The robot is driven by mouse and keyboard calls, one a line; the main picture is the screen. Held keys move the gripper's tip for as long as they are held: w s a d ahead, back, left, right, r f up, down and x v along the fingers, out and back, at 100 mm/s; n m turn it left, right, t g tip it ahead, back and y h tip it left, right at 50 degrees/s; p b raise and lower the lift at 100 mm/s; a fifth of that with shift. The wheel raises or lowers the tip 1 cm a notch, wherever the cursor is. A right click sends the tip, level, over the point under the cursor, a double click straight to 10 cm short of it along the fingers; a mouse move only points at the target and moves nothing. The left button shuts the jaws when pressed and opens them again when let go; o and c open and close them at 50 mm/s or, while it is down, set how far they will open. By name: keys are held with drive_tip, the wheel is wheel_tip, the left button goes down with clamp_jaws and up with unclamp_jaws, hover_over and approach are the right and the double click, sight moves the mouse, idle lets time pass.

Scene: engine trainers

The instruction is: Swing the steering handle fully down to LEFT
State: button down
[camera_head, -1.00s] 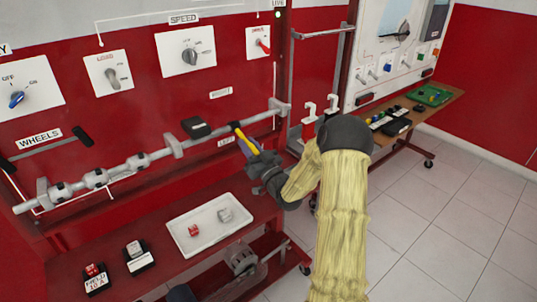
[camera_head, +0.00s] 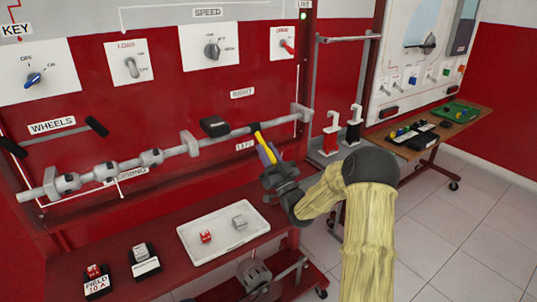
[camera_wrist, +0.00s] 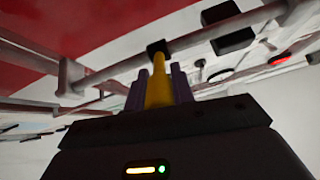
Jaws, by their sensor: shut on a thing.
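The steering handle (camera_head: 262,141) is a yellow bar that hangs from a black collar on the long grey shaft (camera_head: 228,139). It slants down and slightly right, close to the LEFT label (camera_head: 244,147). The RIGHT label (camera_head: 242,92) is above the shaft. My gripper (camera_head: 270,155) is shut on the handle's lower part. In the wrist view the handle (camera_wrist: 158,90) stands between the two purple fingers (camera_wrist: 160,88), with its top at the black collar (camera_wrist: 158,48). The fingers hide the handle's lower end.
A white tray (camera_head: 190,228) with a red and a grey block lies on the red shelf below my gripper. Two labelled blocks (camera_head: 97,277) stand left of it. A black box (camera_head: 214,126) sits by the shaft. A wooden table (camera_head: 430,140) stands at right.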

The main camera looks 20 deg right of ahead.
drive_tip(key=shift+f, duration=0.15)
drive_tip(key=c, duration=1.2)
unclamp_jaws()
drive_tip(key=v, duration=0.7)
drive_tip(key=shift+s+f, duration=0.1)
drive_tip(key=shift+s, duration=0.1)
drive_tip(key=shift+w+d, duration=0.1)
